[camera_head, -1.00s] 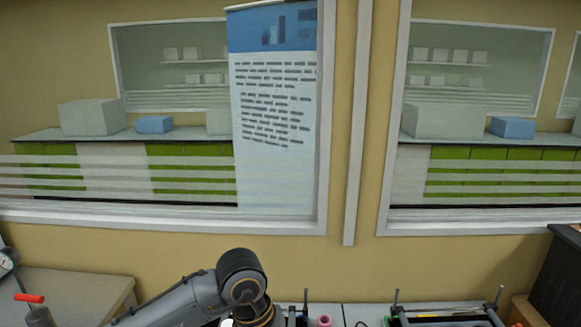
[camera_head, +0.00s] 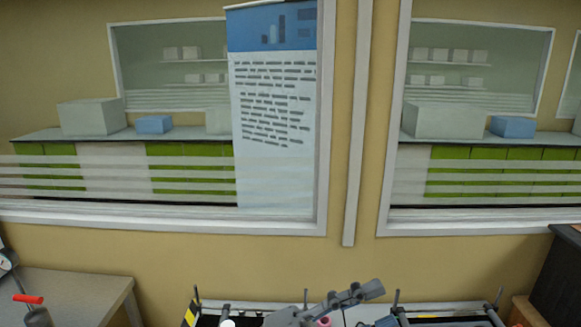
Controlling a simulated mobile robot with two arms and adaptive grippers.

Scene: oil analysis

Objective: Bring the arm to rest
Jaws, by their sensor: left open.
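My left gripper (camera_head: 347,300) shows at the bottom centre, a grey jointed shape slanting up to the right. Its jaws are open, and I see nothing held in them. It is in front of the bench equipment, close to a small pink round piece (camera_head: 324,321). The lower part of the arm is cut off by the bottom edge. My right gripper is not in view.
Equipment with dark upright posts (camera_head: 498,297) stands along the bottom edge. A grey table (camera_head: 75,290) with a red-handled tool (camera_head: 30,299) is at the lower left. A dark cabinet (camera_head: 558,275) is at the right. The wall behind has windows and a poster (camera_head: 275,180).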

